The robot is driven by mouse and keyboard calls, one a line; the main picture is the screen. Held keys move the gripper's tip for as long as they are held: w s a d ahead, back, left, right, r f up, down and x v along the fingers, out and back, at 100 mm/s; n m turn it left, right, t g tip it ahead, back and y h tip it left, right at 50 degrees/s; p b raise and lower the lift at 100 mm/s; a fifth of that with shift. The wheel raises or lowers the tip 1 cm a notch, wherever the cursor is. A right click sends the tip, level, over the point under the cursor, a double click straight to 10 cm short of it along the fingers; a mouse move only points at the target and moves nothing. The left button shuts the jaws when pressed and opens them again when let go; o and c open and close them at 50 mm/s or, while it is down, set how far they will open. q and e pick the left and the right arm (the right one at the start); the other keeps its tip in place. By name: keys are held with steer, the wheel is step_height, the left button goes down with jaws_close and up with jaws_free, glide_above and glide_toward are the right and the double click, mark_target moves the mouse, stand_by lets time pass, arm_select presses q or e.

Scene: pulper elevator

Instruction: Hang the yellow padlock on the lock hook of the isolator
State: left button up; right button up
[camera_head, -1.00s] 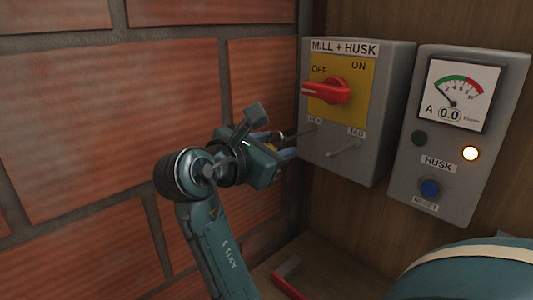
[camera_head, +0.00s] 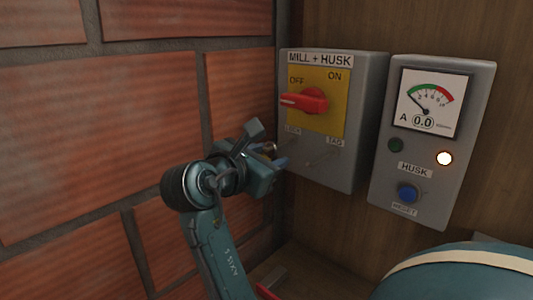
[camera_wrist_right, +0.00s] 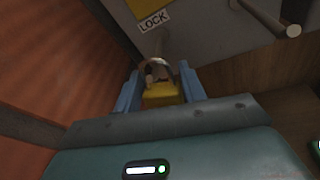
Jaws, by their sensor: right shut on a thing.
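The isolator (camera_head: 368,110) is a grey box marked MILL + HUSK on the wooden panel. Its red handle (camera_head: 304,100) points to OFF on a yellow plate. My right gripper (camera_head: 274,154) is at its lower left, below the LOCK label. In the wrist view, its blue fingers (camera_wrist_right: 158,90) are shut on the yellow padlock (camera_wrist_right: 162,95). The padlock's metal shackle (camera_wrist_right: 170,72) points towards the isolator. The lock hook (camera_wrist_right: 160,44) shows just beyond the shackle and overlaps it in the picture; I cannot tell whether it passes through. My left gripper is out of view.
A TAG peg (camera_head: 320,157) sticks out to the right of the lock hook. The HUSK meter box (camera_head: 383,170) stands right of the isolator. A brick wall (camera_head: 100,140) is close on the left. A teal rounded body (camera_head: 470,272) fills the lower right.

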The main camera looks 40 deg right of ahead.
stand_by(0.4)
steer(key=o, duration=1.1)
steer(key=shift+a, duration=0.1)
steer(key=b+v, duration=0.1)
steer(key=v, duration=1.2)
